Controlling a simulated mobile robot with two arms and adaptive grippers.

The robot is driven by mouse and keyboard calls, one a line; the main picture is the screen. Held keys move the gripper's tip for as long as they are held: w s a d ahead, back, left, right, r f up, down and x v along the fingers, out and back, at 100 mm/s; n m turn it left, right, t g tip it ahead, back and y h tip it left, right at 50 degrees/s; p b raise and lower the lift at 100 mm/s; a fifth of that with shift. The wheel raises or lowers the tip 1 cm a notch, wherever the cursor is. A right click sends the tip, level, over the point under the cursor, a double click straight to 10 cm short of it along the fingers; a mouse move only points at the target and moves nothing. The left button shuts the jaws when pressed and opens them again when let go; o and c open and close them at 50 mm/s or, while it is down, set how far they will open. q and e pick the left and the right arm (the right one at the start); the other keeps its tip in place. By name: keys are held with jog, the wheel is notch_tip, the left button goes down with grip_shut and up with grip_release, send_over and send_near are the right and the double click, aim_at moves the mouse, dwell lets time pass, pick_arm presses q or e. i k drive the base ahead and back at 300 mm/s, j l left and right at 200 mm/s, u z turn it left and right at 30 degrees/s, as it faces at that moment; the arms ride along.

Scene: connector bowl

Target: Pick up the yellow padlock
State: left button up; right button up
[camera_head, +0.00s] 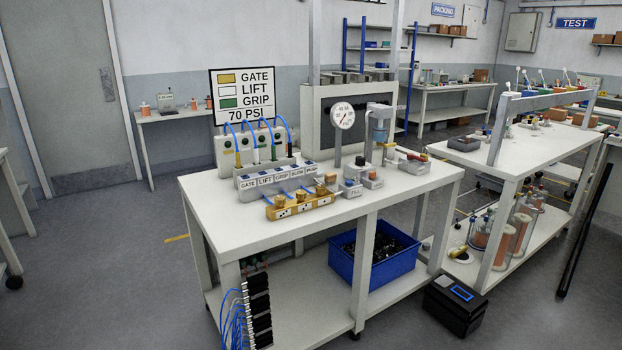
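I cannot make out a yellow padlock for certain. A small yellow-and-dark item (458,251) lies on the lower shelf at the left end of the right bench; it is too small to identify. Neither of my grippers is in view.
A sign reading 70 PSI (242,96) and a round gauge (343,116) stand on the near workbench. A blue bin (350,268) of dark parts is on its lower shelf. A black box (455,305) stands on the floor at its right. Floor at left is clear.

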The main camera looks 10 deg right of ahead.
aim_at(422, 154)
jog(key=i+l+z, duration=0.25)
jog(key=i+l, duration=0.25)
jog(key=i+l+z, duration=0.25)
jog(key=i+l, duration=0.2)
jog(key=i, duration=0.05)
